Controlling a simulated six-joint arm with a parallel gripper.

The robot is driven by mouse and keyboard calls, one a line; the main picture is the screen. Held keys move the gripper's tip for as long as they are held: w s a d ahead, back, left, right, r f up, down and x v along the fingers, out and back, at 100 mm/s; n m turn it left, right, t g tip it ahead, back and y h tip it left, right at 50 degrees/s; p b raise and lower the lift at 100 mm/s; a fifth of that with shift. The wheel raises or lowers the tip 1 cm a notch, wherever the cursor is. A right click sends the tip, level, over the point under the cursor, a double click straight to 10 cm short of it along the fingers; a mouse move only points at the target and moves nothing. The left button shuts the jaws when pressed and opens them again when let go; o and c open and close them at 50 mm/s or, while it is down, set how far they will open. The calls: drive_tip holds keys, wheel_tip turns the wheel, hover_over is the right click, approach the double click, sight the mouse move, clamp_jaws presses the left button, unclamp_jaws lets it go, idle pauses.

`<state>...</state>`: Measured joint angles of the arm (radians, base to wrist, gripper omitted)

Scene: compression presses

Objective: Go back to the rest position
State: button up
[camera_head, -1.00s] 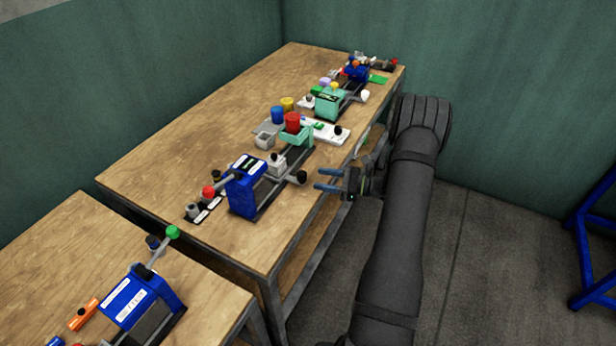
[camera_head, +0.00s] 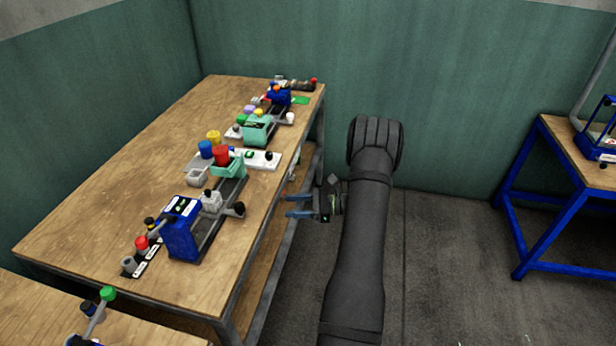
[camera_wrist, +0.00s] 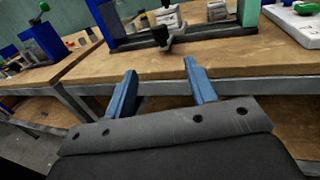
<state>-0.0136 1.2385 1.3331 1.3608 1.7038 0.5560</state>
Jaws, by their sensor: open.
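My gripper (camera_head: 290,206) has two blue fingers and is beside the right long edge of the wooden bench (camera_head: 110,165) in the head view. It points left toward the bench. In the wrist view my gripper (camera_wrist: 160,82) shows its fingers spread apart with nothing between them. The bench's front edge (camera_wrist: 235,80) lies just beyond the fingertips. My dark arm runs down the picture to the right of the bench, over the floor.
A blue press (camera_head: 183,228), a mint press (camera_head: 257,130) and red (camera_head: 221,156), yellow and blue cups stand on the bench. A blue-framed table (camera_head: 560,205) is at the right. Grey floor (camera_head: 445,250) between them is clear.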

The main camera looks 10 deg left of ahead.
sight(238, 206)
drive_tip(key=x, duration=1.7)
drive_tip(key=shift+s+a, duration=0.15)
